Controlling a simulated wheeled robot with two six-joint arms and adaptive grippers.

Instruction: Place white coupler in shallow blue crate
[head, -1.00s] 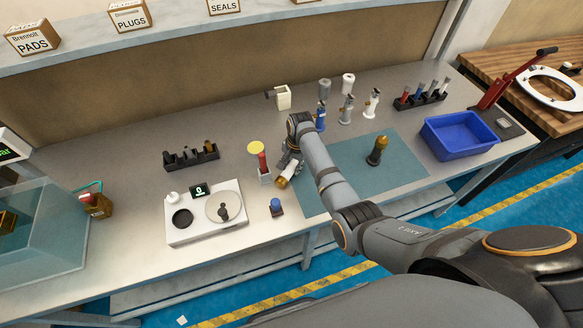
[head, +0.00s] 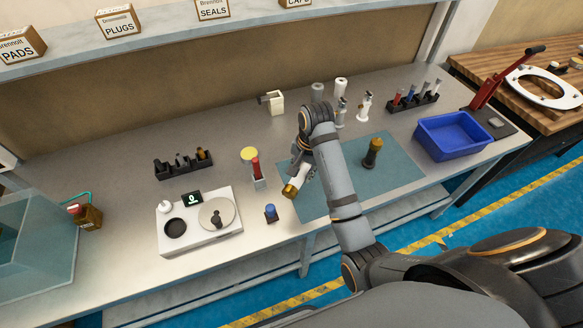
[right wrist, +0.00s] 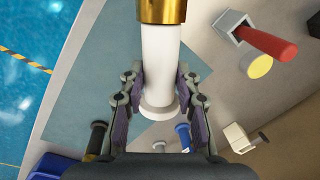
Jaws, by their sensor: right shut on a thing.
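The white coupler (head: 298,178) has a gold end and is held tilted in my right gripper (head: 299,158), over the left edge of the teal mat. In the right wrist view the fingers (right wrist: 155,95) are closed on both sides of the coupler's white body (right wrist: 161,60), with its gold collar (right wrist: 162,10) at the top edge. The shallow blue crate (head: 465,149) stands at the right end of the bench, apart from the gripper, and looks empty. A blue corner of it (right wrist: 52,165) shows at the lower left of the right wrist view. My left gripper is out of view.
A dark, gold-topped fitting (head: 372,155) stands upright on the teal mat (head: 400,178). Several fittings stand behind it, near a black rack (head: 415,104). A red-handled tool (head: 257,172), a blue-topped piece (head: 270,213) and a white scale (head: 200,238) are to the left.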

